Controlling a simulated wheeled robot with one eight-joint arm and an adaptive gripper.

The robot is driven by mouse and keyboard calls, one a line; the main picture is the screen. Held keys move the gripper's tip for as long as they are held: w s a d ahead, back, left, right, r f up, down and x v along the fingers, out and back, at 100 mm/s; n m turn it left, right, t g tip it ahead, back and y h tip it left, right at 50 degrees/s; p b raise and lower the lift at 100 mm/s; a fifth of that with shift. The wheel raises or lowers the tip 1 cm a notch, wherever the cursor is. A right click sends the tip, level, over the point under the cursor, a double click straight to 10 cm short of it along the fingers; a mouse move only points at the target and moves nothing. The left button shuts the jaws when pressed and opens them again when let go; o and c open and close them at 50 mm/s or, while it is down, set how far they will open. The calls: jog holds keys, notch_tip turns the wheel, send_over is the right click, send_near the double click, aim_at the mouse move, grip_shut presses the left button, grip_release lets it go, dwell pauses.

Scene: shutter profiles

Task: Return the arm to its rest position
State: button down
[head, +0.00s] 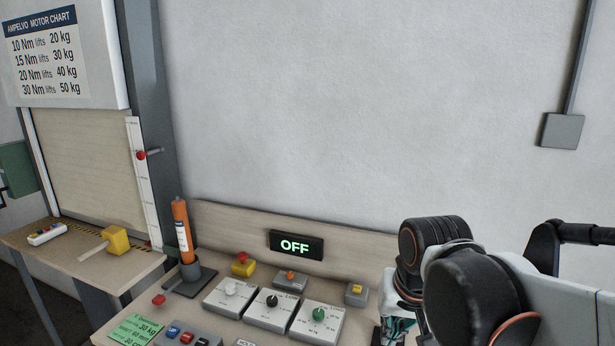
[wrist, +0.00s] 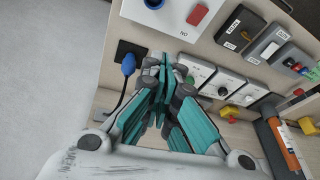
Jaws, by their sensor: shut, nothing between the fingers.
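My arm shows at the lower right of the head view, in front of the right end of the bench. My gripper (wrist: 163,75) shows in the wrist view with its teal-sided fingers drawn together and nothing between them. It hangs over the bench edge, apart from the knob boxes as far as I can see. In the head view only a small teal part of it shows beside my arm; its fingertips are hidden there.
The bench holds a display reading OFF (head: 296,245), three knob boxes (head: 272,308), an orange cylinder (head: 182,231) in a dark holder and a green note (head: 135,329). A blue plug (wrist: 128,64) with a cable is near my gripper. A shutter (head: 90,165) stands left.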

jog(key=s+d+f+n+t+b, duration=0.1)
jog(key=s+d+t, duration=0.2)
jog(key=s, duration=0.5)
jog(key=shift+s+d+f+n+b, duration=0.25)
jog(key=shift+d+n+b, duration=0.15)
jog(key=shift+d, duration=0.4)
jog(key=c, duration=2.2)
grip_release()
jog(key=shift+s, duration=0.15)
jog(key=o, duration=0.5)
jog(key=shift+d+t, duration=0.1)
jog(key=shift+t, duration=0.2)
jog(key=o, duration=0.8)
jog(key=w+a+f+n+g+p, duration=0.1)
jog(key=w+a+f+n+g, duration=0.2)
jog(key=w+a+n+g, duration=0.35)
jog(key=w+a+f+n+g+p, duration=0.1)
jog(key=w+a+f+n+g, duration=0.25)
jog(key=w+a+n, duration=0.45)
jog(key=shift+t, duration=0.5)
jog(key=f+b, duration=0.1)
jog(key=f, duration=0.3)
jog(key=s+f+b, duration=0.1)
jog(key=f, duration=0.4)
jog(key=f+b, duration=0.2)
jog(key=f, duration=0.2)
jog(key=shift+s+d+f, duration=0.25)
jog(key=shift+d+f, duration=0.05)
jog(key=shift+f, duration=0.05)
